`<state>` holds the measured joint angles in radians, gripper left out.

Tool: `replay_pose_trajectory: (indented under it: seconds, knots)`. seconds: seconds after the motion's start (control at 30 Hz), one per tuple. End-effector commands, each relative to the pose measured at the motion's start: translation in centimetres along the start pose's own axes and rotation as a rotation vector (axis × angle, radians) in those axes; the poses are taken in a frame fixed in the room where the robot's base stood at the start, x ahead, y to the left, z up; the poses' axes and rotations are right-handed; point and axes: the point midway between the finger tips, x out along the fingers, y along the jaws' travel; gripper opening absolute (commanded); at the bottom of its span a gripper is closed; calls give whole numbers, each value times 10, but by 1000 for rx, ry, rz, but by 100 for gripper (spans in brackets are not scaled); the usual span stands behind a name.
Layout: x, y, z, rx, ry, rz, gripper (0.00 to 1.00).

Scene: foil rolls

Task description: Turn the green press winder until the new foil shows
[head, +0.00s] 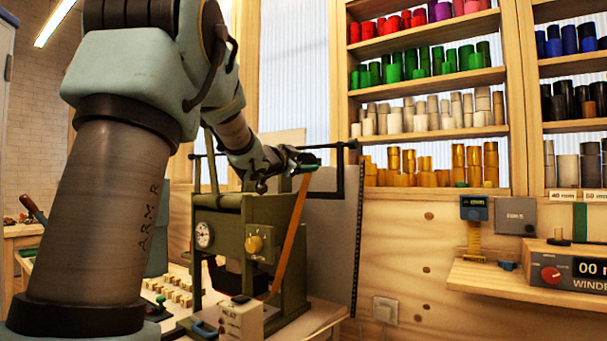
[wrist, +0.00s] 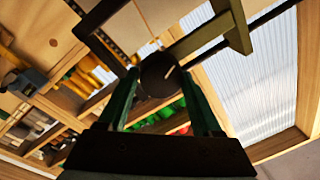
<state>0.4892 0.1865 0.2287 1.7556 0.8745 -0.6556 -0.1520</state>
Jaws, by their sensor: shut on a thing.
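The green press (head: 232,228) stands on the bench in the middle of the head view, with a round gauge (head: 204,235) and a yellow knob (head: 255,244) on its front. An orange foil strip (head: 292,235) runs slantwise from near my gripper down to the press. My gripper (head: 303,165) is above the press at its upper right. In the wrist view its two green fingers are shut on a dark round winder knob (wrist: 158,76) with a pale mark on its face. In the head view I cannot make out the knob at my gripper.
A dark bar frame (head: 340,172) stands close to the right of my gripper. Shelves of coloured foil rolls (head: 425,115) line the wall behind. A side shelf (head: 515,280) with a winder box is at right. A small box (head: 240,318) sits before the press.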

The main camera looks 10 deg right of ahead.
Motion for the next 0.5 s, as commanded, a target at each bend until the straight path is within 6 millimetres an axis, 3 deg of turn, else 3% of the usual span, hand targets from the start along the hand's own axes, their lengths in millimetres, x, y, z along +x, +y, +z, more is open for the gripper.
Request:
replay_pose_trajectory:
  seconds: [0.5]
  knots:
    - [0, 3, 5, 489, 41, 4, 11]
